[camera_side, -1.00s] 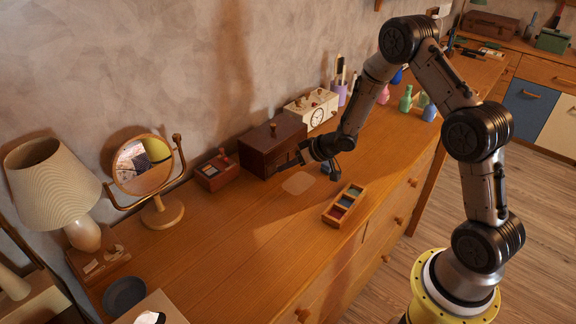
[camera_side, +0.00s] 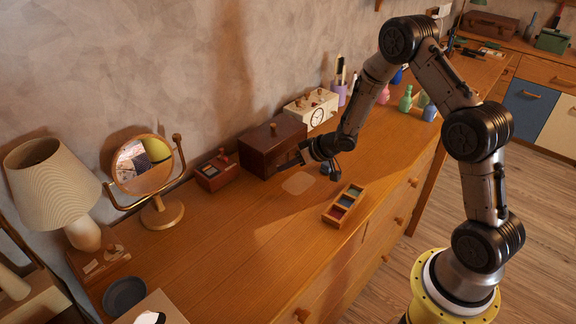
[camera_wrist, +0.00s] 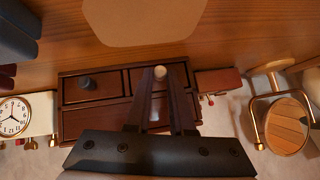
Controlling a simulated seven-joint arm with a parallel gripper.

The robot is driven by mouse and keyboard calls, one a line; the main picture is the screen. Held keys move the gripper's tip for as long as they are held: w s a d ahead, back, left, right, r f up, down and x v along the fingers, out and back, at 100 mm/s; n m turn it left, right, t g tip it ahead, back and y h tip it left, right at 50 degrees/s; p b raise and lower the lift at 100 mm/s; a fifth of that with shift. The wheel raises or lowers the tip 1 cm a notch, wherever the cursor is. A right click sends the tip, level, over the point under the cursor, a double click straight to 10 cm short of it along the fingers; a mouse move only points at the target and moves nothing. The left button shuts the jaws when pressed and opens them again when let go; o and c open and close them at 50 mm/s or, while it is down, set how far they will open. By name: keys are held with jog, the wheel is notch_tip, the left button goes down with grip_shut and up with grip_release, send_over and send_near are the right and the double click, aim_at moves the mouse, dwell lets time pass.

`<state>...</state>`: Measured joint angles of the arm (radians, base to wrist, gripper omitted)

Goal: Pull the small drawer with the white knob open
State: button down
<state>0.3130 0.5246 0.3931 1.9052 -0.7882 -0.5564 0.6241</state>
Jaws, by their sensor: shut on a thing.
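A small dark reddish-brown chest (camera_side: 270,139) stands against the wall on the long wooden top. The wrist view shows its front with small drawers; one has a dark knob (camera_wrist: 87,83) and the one beside it has the white knob (camera_wrist: 160,72). My gripper (camera_wrist: 159,77) is shut on the white knob, its two fingers reaching over the chest front. In the side view my gripper (camera_side: 283,165) is at the chest's front, and its wrist hides part of that front. I cannot tell whether the drawer stands out at all.
A pale flat patch (camera_side: 298,183) lies in front of the chest, with clear top around it. A tray of coloured compartments (camera_side: 344,205) lies nearer the front edge. A small reddish box (camera_side: 215,173) and a mirror (camera_side: 145,168) stand left; a cream clock (camera_side: 312,109) stands right.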

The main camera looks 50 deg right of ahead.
jog(key=shift+s, duration=0.1)
jog(key=s, duration=0.7)
jog(key=shift+s, duration=0.15)
jog(key=c, duration=0.8)
grip_release()
jog(key=shift+o, duration=0.2)
jog(key=v, duration=1.4)
jog(key=shift+d, duration=0.1)
